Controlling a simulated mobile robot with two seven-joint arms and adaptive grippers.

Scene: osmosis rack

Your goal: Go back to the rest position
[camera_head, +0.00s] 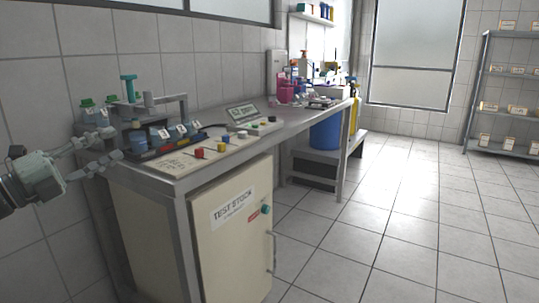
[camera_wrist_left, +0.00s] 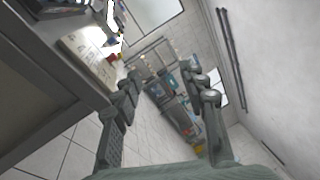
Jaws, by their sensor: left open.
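My left gripper (camera_head: 98,152) comes in from the left edge in the head view. Its fingers are spread apart with nothing between them, just off the near left corner of the test bench (camera_head: 178,193). In the left wrist view the two fingers of the left gripper (camera_wrist_left: 165,148) stand wide apart, with floor and a distant shelf seen between them. My right gripper is in neither view.
The bench carries a rack (camera_head: 150,110) with bottles, a panel of coloured buttons (camera_head: 225,140) and a small display (camera_head: 242,112). A blue barrel (camera_head: 325,133) stands further back. A metal shelf (camera_head: 503,95) stands far right. The tiled floor (camera_head: 400,220) is clear.

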